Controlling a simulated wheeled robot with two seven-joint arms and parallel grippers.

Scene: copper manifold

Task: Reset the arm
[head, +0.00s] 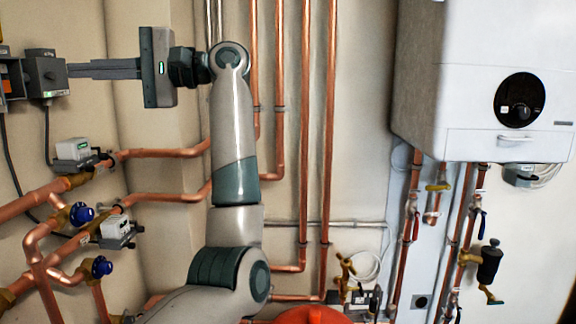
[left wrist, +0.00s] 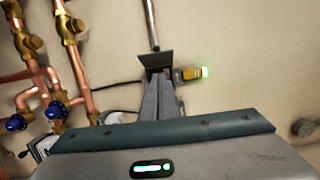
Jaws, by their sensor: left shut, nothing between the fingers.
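My left arm rises through the middle of the head view, and its gripper (head: 70,70) points left at the wall. Its two long grey fingers are together with nothing between them. The fingertips are at or very near a grey switch box (head: 44,76) on the left wall; I cannot tell whether they touch it. In the left wrist view the shut fingers (left wrist: 158,78) point at a dark plate (left wrist: 155,57) below a grey conduit. A yellow fitting with a green light (left wrist: 190,73) is just right of the fingertips. My right gripper is not in view.
Copper pipes with blue-handled valves (head: 81,214) and small white actuators (head: 73,149) fill the lower left. Vertical copper pipes (head: 305,120) run behind my arm. A white boiler (head: 480,80) hangs at the right, with valves below. A round orange-red object (head: 312,315) is at the bottom.

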